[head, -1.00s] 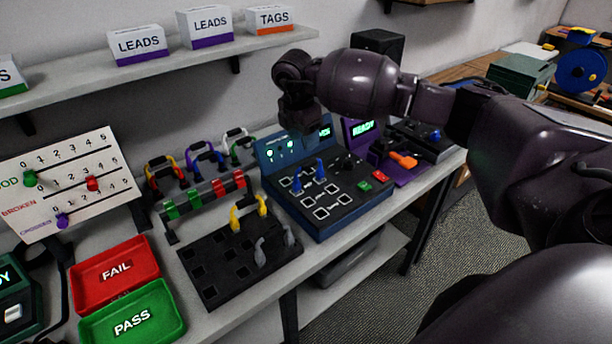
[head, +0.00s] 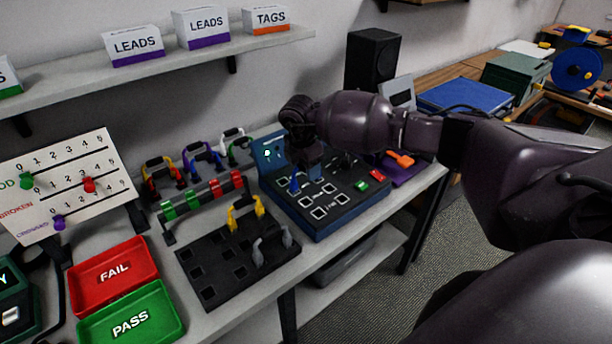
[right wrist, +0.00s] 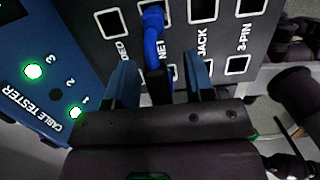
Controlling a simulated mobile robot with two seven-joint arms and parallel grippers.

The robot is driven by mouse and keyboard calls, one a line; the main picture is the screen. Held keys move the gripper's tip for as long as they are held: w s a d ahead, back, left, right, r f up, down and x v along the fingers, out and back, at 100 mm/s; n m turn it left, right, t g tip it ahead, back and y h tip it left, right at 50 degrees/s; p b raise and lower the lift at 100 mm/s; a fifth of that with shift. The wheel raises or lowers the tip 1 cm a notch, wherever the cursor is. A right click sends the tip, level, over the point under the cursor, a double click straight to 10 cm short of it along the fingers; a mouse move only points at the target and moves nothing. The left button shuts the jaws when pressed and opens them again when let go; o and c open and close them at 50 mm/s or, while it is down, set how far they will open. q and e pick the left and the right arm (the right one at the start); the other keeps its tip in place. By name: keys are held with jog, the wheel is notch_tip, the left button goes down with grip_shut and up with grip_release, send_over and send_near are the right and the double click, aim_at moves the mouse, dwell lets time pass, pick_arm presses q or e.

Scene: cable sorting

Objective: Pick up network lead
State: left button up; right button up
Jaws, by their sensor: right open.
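The network lead (head: 294,186) is a blue lead standing in the cable tester (head: 330,212). In the right wrist view the blue lead (right wrist: 153,38) arches up by the NET label, with a black plug end (right wrist: 160,84) between my fingers. My right gripper (head: 309,168) is low over the tester in the head view. In the right wrist view my right gripper (right wrist: 160,78) is open, with one blue finger on each side of the lead and a gap to each. My left gripper is out of view.
A black rack (head: 209,270) holds a yellow lead (head: 246,212) and a grey lead (head: 272,248). Several coloured leads hang behind the red and green bar. A red FAIL tray (head: 143,252) and a green PASS tray (head: 158,305) lie at the left. An orange item (head: 401,159) lies right of the tester.

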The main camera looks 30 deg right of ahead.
jog(key=shift+f, duration=0.25)
grip_shut()
jog(key=shift+r, duration=0.1)
notch_tip(320, 180, up, 23)
jog(key=p, duration=0.1)
jog(key=shift+p, duration=0.4)
dwell(0.5)
